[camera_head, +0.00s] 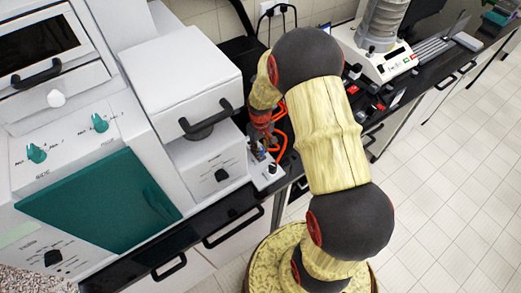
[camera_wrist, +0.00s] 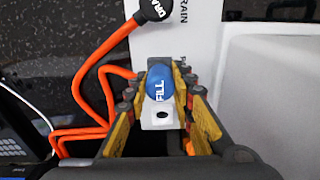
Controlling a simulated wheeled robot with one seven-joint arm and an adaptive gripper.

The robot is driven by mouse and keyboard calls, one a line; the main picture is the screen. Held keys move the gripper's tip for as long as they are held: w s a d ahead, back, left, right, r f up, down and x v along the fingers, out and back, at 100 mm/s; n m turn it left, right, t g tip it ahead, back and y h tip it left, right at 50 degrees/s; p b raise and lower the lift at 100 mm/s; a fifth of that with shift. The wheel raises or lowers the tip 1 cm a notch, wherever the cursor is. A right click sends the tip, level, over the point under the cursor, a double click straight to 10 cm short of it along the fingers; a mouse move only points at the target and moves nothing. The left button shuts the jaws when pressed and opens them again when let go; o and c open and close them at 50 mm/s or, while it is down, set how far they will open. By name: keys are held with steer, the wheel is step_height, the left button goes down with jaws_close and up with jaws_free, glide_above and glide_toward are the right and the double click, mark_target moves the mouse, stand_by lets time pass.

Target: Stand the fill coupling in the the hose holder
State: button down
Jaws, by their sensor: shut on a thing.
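The fill coupling (camera_wrist: 160,82) has a rounded blue body marked "FILL". It lies between the two yellow-and-dark fingers of my gripper (camera_wrist: 163,74), which is shut on it. A small white piece with a dark hole (camera_wrist: 160,115) shows just below the blue body; I cannot tell whether it belongs to the coupling. The hose holder appears as a white piece marked "DRAIN" (camera_wrist: 178,30) beyond the fingers. In the head view, a small white holder (camera_head: 265,176) is beside the bench edge, below my gripper (camera_head: 262,143). Contact between coupling and holder is hidden.
A black drain coupling (camera_wrist: 154,9) with an orange hose (camera_wrist: 98,62) shows at the upper left of the wrist view. A large white machine (camera_head: 190,90) stands left of my gripper. A sieve shaker (camera_head: 380,55) stands farther along the dark bench.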

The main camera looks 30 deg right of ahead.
steer(key=shift+f+b, duration=0.3)
steer(key=shift+f, duration=0.15)
stand_by(0.3)
steer(key=c, duration=1.5)
jaws_free()
steer(key=shift+o, duration=0.2)
step_height(320, 180, up, 12)
